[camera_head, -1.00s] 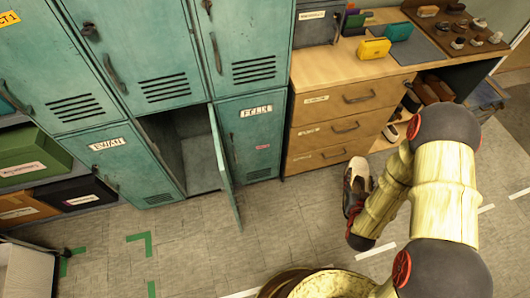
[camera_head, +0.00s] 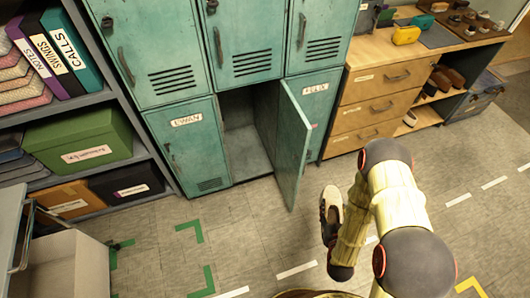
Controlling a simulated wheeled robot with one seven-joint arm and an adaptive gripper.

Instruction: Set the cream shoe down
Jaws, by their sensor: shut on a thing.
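The cream shoe (camera_head: 331,204) hangs at the end of my arm in the lower middle of the head view. It is pale with a dark opening and points up the picture. My gripper (camera_head: 329,226) is small, dark and partly hidden by my own arm. It is shut on the near end of the shoe. The shoe shows in front of the grey floor, right of the open locker door; its height above the floor is hard to tell.
An open locker (camera_head: 245,150) is empty, its door (camera_head: 293,150) swung out. Green corner marks (camera_head: 190,232) lie on the clear floor. A shelf (camera_head: 68,112) with binders and boxes stands left. A drawer cabinet (camera_head: 372,101) and shoe shelf (camera_head: 436,108) stand right.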

